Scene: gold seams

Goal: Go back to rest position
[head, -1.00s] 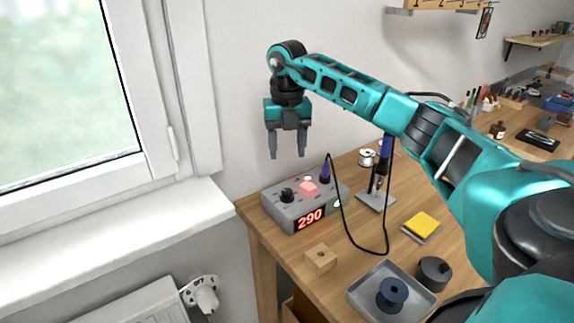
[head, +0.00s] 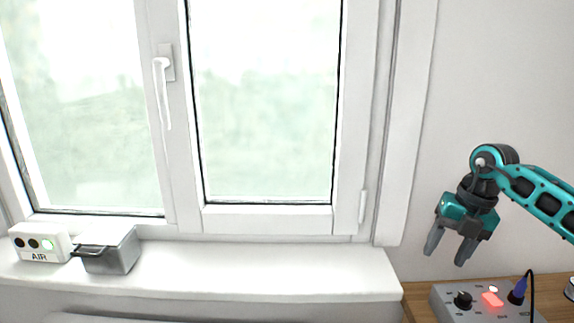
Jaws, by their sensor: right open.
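My right gripper (head: 449,247) hangs at the right side of the head view with its fingers pointing down. It is open, with nothing between the fingers. It is above and a little left of the grey control box (head: 480,305), apart from it. The box has a black knob, a lit red button and a blue plug with a cable; its lower part is cut off by the picture edge. My left gripper is not in view.
A white window sill (head: 270,272) runs along the left and middle. A white box marked AIR (head: 40,243) and a grey metal container with a handle (head: 113,252) stand on it. The closed window has a white handle (head: 162,85). A wooden tabletop (head: 418,300) shows bottom right.

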